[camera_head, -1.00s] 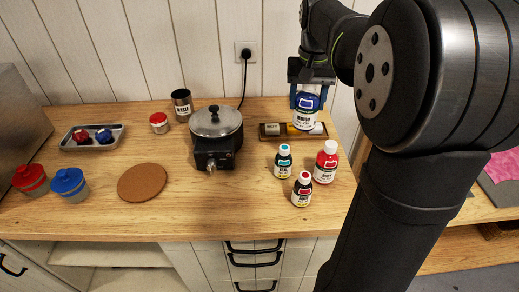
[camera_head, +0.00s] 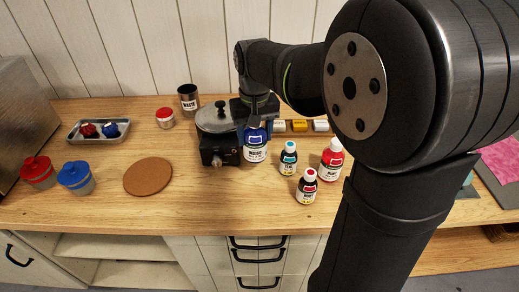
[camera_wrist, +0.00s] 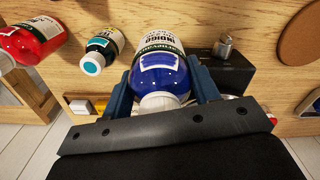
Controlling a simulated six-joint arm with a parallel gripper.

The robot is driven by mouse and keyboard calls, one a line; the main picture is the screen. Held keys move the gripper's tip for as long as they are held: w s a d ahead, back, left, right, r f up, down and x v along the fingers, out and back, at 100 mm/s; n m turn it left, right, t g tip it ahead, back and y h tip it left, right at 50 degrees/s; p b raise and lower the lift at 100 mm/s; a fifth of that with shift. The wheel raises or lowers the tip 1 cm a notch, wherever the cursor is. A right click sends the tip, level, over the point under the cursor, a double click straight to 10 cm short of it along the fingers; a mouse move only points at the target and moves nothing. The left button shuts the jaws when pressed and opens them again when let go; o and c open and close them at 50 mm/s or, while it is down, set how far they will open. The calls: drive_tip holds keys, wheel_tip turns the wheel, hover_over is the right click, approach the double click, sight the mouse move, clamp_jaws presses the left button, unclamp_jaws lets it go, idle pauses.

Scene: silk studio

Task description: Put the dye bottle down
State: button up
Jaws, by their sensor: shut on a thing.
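In the wrist view the blue shoulder of the indigo bottle (camera_wrist: 160,75) sits between the two blue fingers of my gripper (camera_wrist: 163,85). Its base looks at or very near the wooden counter (camera_head: 200,205); I cannot tell whether it touches.
A teal-capped bottle (camera_head: 288,160), a large red bottle (camera_head: 331,160) and a small red-capped bottle (camera_head: 307,187) stand to the right. A cork mat (camera_head: 148,176) lies left with clear counter around it.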

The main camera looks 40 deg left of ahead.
sight(255, 154)
drive_tip(key=shift+f, duration=3.6)
drive_tip(key=shift+f, duration=0.1)
drive_tip(key=o, duration=1.2)
wheel_tip(255, 154, up, 11)
drive_tip(key=shift+r, duration=0.65)
drive_tip(key=c, duration=0.4)
